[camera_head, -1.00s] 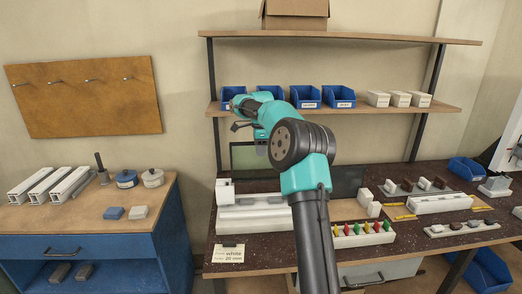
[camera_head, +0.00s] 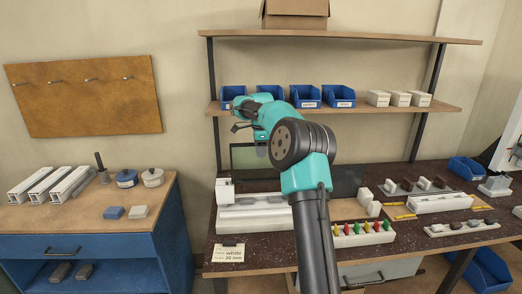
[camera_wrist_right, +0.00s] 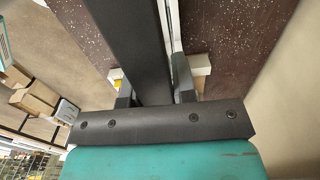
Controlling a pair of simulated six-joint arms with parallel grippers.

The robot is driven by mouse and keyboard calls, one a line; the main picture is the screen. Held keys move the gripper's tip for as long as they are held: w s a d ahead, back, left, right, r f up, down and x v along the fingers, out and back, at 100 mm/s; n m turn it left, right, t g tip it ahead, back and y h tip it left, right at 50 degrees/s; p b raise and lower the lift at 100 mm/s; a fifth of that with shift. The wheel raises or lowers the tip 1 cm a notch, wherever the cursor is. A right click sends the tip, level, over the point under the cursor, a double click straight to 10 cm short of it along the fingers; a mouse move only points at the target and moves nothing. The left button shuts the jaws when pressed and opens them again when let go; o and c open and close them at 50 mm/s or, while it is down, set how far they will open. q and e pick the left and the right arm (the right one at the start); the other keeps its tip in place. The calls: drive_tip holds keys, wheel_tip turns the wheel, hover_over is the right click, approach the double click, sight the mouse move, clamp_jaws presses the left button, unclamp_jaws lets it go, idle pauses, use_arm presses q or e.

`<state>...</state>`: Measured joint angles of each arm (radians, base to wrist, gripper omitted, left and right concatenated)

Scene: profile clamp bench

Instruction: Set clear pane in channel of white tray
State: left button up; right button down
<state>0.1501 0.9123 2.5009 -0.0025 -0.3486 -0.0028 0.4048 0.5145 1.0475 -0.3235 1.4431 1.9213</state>
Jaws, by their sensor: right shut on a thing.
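The white tray (camera_head: 262,219) lies lengthwise at the left front of the dark bench, with a white block (camera_head: 225,190) at its left end. My right gripper (camera_wrist_right: 154,95) is shut on the pane (camera_wrist_right: 130,40), which looks like a dark slab between the fingers in the wrist view. In the head view the pane (camera_head: 241,157) shows as a tinted, green-edged sheet above and behind the tray. My arm hides part of it, and contact with the channel cannot be told. My left gripper is not in view.
A rack of coloured pegs (camera_head: 363,233) stands right of my arm. A dark panel (camera_head: 348,180) stands behind it. A second white tray (camera_head: 440,203) and small blocks lie farther right. A label card (camera_head: 228,254) is at the front edge. A shelf (camera_head: 390,108) with blue bins stands behind.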

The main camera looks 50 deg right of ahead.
drive_tip(key=shift+f, duration=4.5)
drive_tip(key=c, duration=0.8)
unclamp_jaws()
drive_tip(key=shift+c, duration=0.2)
drive_tip(key=shift+f, duration=0.1)
wheel_tip(320, 180, up, 8)
idle(0.5)
